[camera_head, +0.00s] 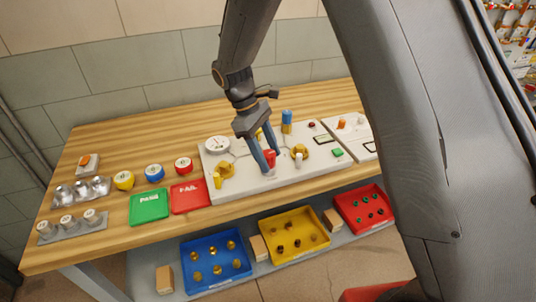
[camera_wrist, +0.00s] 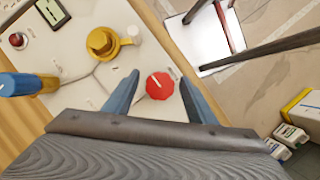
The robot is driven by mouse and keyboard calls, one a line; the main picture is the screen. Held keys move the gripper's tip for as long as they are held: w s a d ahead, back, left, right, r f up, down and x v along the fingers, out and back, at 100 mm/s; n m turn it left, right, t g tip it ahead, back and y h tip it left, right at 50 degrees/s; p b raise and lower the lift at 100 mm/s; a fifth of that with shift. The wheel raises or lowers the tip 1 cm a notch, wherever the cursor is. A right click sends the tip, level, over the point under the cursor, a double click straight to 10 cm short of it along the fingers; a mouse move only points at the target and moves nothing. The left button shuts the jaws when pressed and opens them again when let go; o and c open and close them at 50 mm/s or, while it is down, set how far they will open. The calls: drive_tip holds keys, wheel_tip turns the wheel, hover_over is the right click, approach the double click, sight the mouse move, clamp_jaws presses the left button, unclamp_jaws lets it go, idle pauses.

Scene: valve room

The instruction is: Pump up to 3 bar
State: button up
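A pale panel (camera_head: 237,188) on the wooden bench carries a round white gauge (camera_head: 217,144) at its left; its reading is too small to tell. A red knob (camera_head: 270,157) with a white mark is near the panel's middle; it also shows in the wrist view (camera_wrist: 160,86). My gripper (camera_head: 270,165) is over it, fingers pointing down. In the wrist view the fingers are apart, with the knob between them, nearer the right finger. A gap shows at the left finger; contact at the right is unclear. A blue-topped cylinder (camera_head: 287,121) stands behind, also in the wrist view (camera_wrist: 18,85).
Yellow valves stand left (camera_head: 224,172) and right (camera_head: 299,152) of the knob. The panel also has a small display (camera_head: 323,139) and a green button (camera_head: 338,152). Green (camera_head: 149,207) and red (camera_head: 190,196) trays lie to the left. Parts bins sit on the lower shelf.

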drive_tip(key=b+v, duration=0.2)
drive_tip(key=v, duration=0.6)
drive_tip(key=shift+f+b, duration=0.1)
drive_tip(key=shift+b, duration=0.2)
drive_tip(key=s+d+f+m+t+y+b, duration=0.1)
drive_tip(key=s+d+f+m+t+y, duration=0.2)
drive_tip(key=s+d+m, duration=0.9)
drive_tip(key=s+d+f, duration=0.2)
drive_tip(key=s+d, duration=0.2)
drive_tip(key=d, duration=0.1)
drive_tip(key=shift+f+y, duration=0.15)
drive_tip(key=shift+y, duration=0.25)
drive_tip(key=shift+d, duration=0.15)
idle(1.9)
